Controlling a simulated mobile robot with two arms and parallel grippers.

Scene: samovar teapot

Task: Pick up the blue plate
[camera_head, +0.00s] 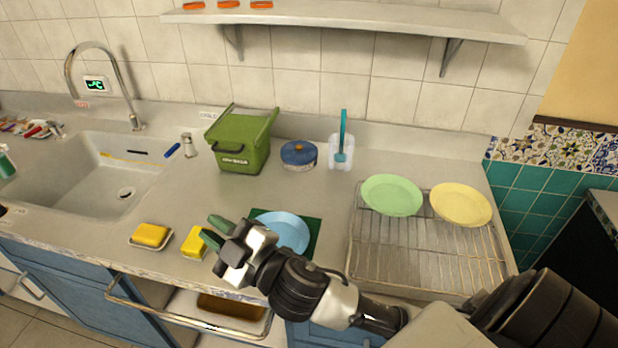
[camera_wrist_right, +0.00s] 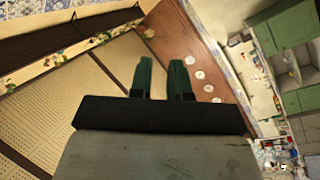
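The blue plate (camera_head: 289,231) lies flat on a dark green mat (camera_head: 314,226) on the counter, left of the drying rack. My right arm crosses in front of it and hides its near-left part. My right gripper (camera_head: 213,229) is above the counter, to the left of the plate, with its green fingers pointing left. In the right wrist view the two green fingers (camera_wrist_right: 161,78) stand apart with nothing between them. My left gripper is in neither view.
A wire drying rack (camera_head: 385,262) on the right holds a green plate (camera_head: 392,195) and a yellow plate (camera_head: 461,204). Yellow sponges (camera_head: 151,234) lie near the front edge. A green bin (camera_head: 240,142) and blue pot (camera_head: 298,154) stand behind. The sink (camera_head: 95,170) is at left.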

